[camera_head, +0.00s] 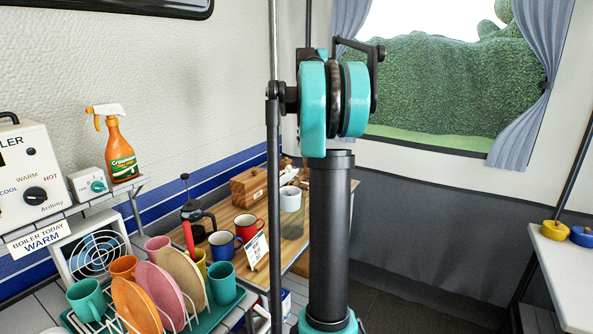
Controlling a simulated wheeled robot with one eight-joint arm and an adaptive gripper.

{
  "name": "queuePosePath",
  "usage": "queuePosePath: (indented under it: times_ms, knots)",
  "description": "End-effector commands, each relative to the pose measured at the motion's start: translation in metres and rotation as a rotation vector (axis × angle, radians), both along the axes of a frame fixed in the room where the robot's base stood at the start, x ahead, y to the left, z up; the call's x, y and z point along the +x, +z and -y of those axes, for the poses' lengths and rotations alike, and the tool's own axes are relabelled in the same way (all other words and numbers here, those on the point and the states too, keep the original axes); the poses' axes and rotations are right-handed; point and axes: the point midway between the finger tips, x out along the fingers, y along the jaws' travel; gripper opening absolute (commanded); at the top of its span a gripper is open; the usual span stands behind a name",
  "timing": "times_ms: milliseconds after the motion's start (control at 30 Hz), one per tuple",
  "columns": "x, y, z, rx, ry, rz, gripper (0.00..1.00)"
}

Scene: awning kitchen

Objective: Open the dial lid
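A white boiler box (15,165) stands at the left edge, partly cut off by the frame. Its front has a black dial (35,195) with the words COOL, WARM and HOT around it. A small pale box (78,184) with a teal dial (98,186) sits just right of the boiler on the same shelf. I cannot make out a separate lid over either dial. My arm stands upright in the middle of the picture, well to the right of both dials. My gripper is not in view.
An orange spray bottle (120,150) stands beside the small box. Below are a fan (97,255) and a dish rack with plates (158,295). A wooden counter (222,222) holds mugs (224,246) and a coffee press (193,212). A white table (565,262) is at right.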

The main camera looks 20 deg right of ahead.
Motion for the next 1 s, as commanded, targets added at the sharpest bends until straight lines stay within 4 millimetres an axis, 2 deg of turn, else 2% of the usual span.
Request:
queuePosePath:
  times_ms: [300, 500, 633, 833, 1000]
  knots:
    - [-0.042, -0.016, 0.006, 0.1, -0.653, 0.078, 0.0]
    - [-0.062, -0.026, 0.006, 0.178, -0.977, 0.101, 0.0]
    - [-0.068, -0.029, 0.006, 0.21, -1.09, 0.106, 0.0]
    - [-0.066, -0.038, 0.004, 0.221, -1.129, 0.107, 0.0]
    - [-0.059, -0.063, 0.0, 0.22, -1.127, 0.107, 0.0]
